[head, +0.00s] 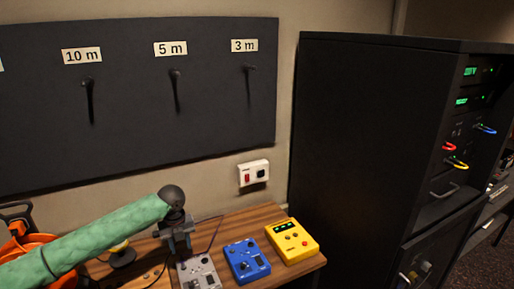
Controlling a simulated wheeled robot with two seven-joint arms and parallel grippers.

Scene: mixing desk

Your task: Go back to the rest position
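My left arm, in a green sleeve, reaches in from the left in the head view. Its gripper (179,250) points down over the wooden desk (232,220), just behind a grey box (198,272). The fingertips are small and dark, so I cannot tell whether they are apart or hold anything. My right gripper is out of view.
A blue box (247,261) and a yellow box (291,241) stand to the right of the grey one. A black equipment rack (365,140) rises beyond the desk's right end. A dark wall panel (135,110) has hooks labelled 10 m, 5 m and 3 m.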

